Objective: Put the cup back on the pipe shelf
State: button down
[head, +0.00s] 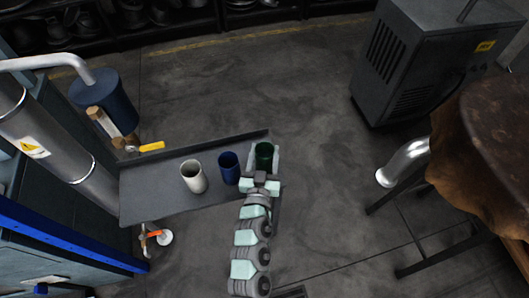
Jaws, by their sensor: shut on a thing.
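A dark green cup (264,154) stands upright at the right end of the grey pipe shelf (150,201). My gripper (264,158) is shut on the green cup, with one finger on each side of it. Whether the cup's base touches the shelf I cannot tell. A blue cup (229,168) stands just left of my gripper, and a white cup (193,177) stands further left on the same shelf.
A large grey pipe (62,150) with a warning label runs along the shelf's left side. A blue cylinder (104,98) and a yellow handle (152,147) are behind the shelf. A dark machine (420,60) and a brown leathery form (490,140) stand right. Open floor lies between.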

jog(key=c, duration=0.6)
grip_release()
jog(key=shift+f, duration=0.1)
